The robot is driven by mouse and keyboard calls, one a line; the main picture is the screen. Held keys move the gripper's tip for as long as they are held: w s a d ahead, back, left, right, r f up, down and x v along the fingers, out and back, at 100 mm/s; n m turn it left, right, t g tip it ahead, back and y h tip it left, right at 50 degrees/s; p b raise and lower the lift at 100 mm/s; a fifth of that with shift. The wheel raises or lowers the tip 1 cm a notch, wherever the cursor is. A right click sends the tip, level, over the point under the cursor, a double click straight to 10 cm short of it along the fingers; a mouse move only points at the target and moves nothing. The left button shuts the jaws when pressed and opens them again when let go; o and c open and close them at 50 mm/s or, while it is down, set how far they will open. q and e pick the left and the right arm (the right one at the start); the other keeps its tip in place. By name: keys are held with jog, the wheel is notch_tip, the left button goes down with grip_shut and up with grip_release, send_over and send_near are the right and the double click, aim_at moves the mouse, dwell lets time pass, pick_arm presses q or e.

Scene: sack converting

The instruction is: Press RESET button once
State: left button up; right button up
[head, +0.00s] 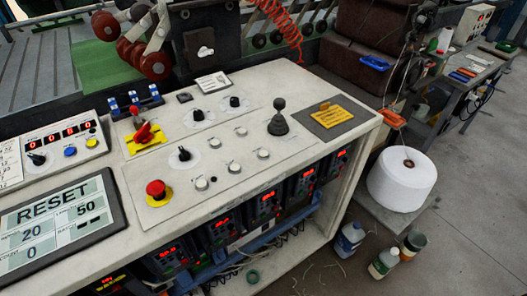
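A tilted display screen (58,228) at the lower left shows the word RESET (53,203) in large letters, with 20, 50 and 0 below it. Above it, a small counter panel (48,172) has red lit digits, a black knob (38,159), a blue button (70,151) and a yellow button (92,143). The small labels by these buttons are too small to read, so I cannot tell whether one is marked RESET. Neither of my grippers shows in the head view.
The white console (270,92) carries a red mushroom button (156,188), a red switch on yellow (144,132), several knobs and white buttons, and a black joystick (279,118). A white thread cone (402,180) and bottles (384,262) stand at right.

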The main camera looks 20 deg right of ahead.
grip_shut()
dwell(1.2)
